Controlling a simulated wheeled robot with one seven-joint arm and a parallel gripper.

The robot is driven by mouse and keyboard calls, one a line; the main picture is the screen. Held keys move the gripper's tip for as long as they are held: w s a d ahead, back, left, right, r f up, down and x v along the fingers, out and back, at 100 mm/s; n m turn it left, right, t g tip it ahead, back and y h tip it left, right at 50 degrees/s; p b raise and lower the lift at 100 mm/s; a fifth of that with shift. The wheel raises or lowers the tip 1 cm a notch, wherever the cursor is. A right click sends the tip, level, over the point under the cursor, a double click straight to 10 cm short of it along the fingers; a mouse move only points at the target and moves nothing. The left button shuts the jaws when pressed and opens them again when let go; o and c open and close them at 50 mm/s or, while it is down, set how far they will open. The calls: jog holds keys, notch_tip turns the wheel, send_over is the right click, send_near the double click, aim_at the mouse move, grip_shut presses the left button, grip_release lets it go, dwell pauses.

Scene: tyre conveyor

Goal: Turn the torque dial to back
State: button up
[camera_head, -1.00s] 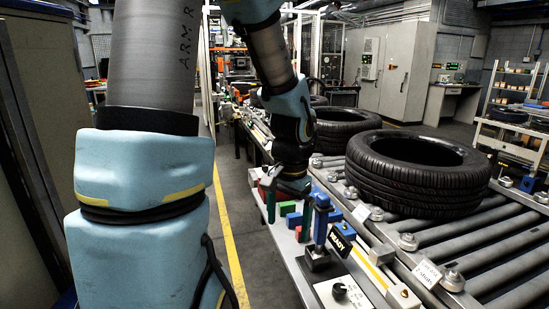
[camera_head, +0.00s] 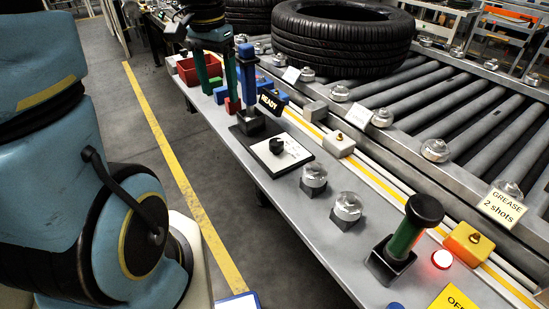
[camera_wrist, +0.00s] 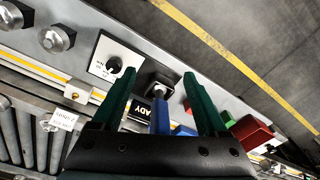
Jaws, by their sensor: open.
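The torque dial appears to be the black knob (camera_head: 277,146) on a white plate with a dark border (camera_head: 300,158), on the grey bench. It also shows in the wrist view (camera_wrist: 114,64). Its pointer and lettering are too small to read. My gripper (camera_head: 228,98) is open, with its two green fingers pointing down, beyond the dial and apart from it. In the wrist view my gripper (camera_wrist: 159,75) has the blue-handled lever (camera_wrist: 160,116) showing between its fingers. The dial lies left of the left fingertip there.
A READY sign (camera_head: 270,102) and the lever's black base (camera_head: 250,121) stand beside the dial. Two clear-domed knobs (camera_head: 314,177) and a green-handled lever (camera_head: 405,240) are nearer. A red bin (camera_head: 198,69) lies beyond. A tyre (camera_head: 342,38) rests on the roller conveyor (camera_head: 450,105).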

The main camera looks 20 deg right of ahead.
aim_at(276, 141)
jog(key=s+d+f+m+b, duration=0.2)
jog(key=d+m+b, duration=0.2)
jog(key=d, duration=0.2)
jog(key=s+d+f+m+b, duration=0.1)
jog(key=d+f+m+b, duration=0.1)
jog(key=d+m+b, duration=0.3)
jog(key=shift+n+g, duration=0.4)
jog(key=shift+n, duration=0.5)
jog(key=f, duration=0.7)
jog(key=f+p, duration=0.1)
jog(key=f, duration=0.2)
jog(key=shift+s+d+f, duration=0.1)
jog(key=shift+d+f, duration=0.05)
jog(key=shift+d, duration=0.1)
grip_shut()
